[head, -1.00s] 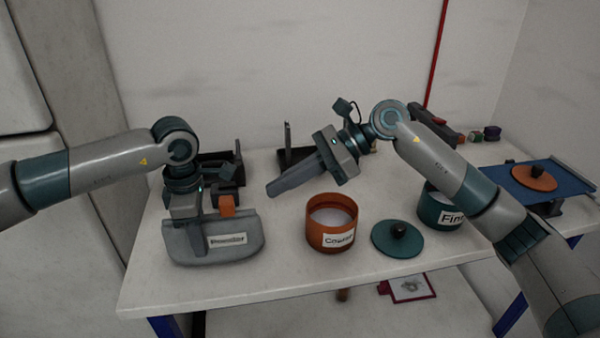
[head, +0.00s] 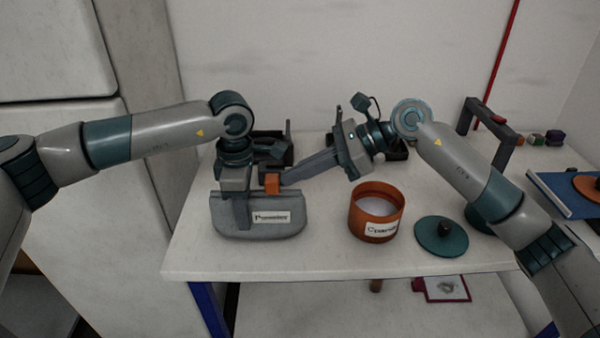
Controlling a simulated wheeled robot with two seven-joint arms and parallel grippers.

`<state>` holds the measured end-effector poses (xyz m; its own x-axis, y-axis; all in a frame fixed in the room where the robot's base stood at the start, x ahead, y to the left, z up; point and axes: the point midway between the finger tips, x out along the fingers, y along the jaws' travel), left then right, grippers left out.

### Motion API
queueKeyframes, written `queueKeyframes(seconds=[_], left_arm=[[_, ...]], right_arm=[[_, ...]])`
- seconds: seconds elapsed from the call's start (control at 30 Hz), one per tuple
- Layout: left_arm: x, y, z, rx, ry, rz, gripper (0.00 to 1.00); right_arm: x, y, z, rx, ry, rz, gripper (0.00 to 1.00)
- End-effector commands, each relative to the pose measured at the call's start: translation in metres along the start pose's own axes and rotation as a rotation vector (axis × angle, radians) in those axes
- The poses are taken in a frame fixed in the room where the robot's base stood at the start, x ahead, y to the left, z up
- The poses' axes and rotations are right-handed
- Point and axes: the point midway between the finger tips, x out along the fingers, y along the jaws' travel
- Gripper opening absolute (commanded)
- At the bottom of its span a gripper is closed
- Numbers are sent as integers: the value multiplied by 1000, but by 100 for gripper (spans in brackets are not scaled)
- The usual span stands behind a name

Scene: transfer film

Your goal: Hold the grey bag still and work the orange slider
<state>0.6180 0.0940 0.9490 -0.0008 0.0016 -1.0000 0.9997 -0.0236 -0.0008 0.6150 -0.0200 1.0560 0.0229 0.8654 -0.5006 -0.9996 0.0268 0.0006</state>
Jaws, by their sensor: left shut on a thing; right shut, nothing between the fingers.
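The grey bag (head: 285,222) stands near the table's front left, with a white label on its front. The orange slider (head: 272,182) sits at its top edge, right of the middle. My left gripper (head: 243,212) is shut on the bag from above, just left of the slider. My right gripper (head: 287,177) is shut and empty. Its fingers point left and down, with the tips right beside the slider's right side. I cannot tell whether they touch it.
An open orange pot (head: 376,212) labelled Coarse stands right of the bag. A teal lid (head: 441,237) lies beside it. A teal pot is mostly hidden behind my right arm. A blue board (head: 560,196) with an orange lid is at the far right. Dark trays stand behind.

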Motion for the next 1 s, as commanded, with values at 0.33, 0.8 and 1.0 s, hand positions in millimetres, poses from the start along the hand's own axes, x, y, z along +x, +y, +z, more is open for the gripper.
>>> queueKeyframes(seconds=[0.33, 0.8, 1.0], left_arm=[[-1, 0, 2, 3, -2, 1, 0], [-1, 0, 2, 2, -2, 1, 0], [-1, 0, 1, 2, -2, 1, 0]], right_arm=[[23, 1, 14, -1, -2, 2, 0], [10, 0, 5, 0, -1, 1, 0], [-17, -1, -9, 1, 0, -2, 0]])
